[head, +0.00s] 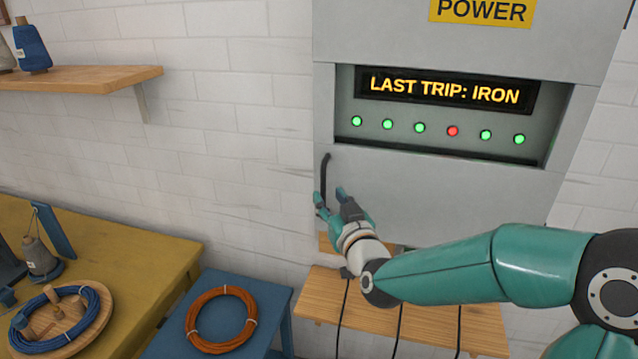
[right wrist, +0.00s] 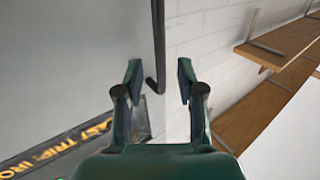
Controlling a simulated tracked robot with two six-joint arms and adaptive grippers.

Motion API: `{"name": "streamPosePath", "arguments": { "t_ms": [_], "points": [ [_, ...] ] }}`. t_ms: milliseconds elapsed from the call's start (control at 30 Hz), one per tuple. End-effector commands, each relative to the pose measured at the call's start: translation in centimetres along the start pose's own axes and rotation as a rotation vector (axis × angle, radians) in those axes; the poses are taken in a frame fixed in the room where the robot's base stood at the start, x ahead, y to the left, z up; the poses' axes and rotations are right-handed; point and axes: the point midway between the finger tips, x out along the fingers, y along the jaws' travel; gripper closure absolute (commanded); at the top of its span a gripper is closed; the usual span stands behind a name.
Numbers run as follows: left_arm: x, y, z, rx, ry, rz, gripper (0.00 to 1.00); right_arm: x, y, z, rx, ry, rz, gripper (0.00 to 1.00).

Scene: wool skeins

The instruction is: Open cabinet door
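The grey cabinet (head: 440,180) hangs on the white brick wall, with its front looking closed. A black bar handle (head: 325,178) stands upright at the front's left edge. My right gripper (head: 330,196) is at the handle's lower part, its fingers apart. In the right wrist view the handle (right wrist: 157,45) runs down between the two open fingers (right wrist: 158,75), its hooked lower end between the tips. It touches neither finger there, and a gap shows on both sides. My left gripper is not in view.
The cabinet carries a POWER sign (head: 482,12), a lit display (head: 445,90) and several small lamps. Below is a wooden shelf (head: 320,308) with cables. A blue stool (head: 170,345) with an orange coil (head: 221,319) and a yellow table (head: 150,260) stand left.

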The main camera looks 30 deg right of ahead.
Motion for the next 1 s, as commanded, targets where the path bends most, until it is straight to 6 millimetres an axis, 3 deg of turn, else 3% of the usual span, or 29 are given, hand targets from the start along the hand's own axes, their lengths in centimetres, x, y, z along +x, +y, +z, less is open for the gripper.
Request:
{"name": "streamPosePath", "arguments": {
  "t_ms": [100, 300, 667, 900, 1000],
  "points": [
    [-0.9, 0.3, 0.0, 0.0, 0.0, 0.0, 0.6, 2.1, 0.0, -0.2, 0.0, -0.001, 0.0, 0.62],
    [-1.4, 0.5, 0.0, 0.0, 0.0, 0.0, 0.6, 4.1, 0.0, -0.1, 0.001, 0.0, 0.0, 0.62],
    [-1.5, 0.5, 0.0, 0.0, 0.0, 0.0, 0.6, 4.5, -0.1, 0.0, 0.001, 0.0, -0.001, 0.62],
    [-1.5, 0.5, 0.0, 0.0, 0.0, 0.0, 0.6, 4.5, -0.1, 0.0, 0.0, 0.001, -0.002, 1.0],
    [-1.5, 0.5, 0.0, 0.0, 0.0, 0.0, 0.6, 4.5, -0.1, 0.0, 0.0, 0.001, -0.002, 1.0]
  ]
}}
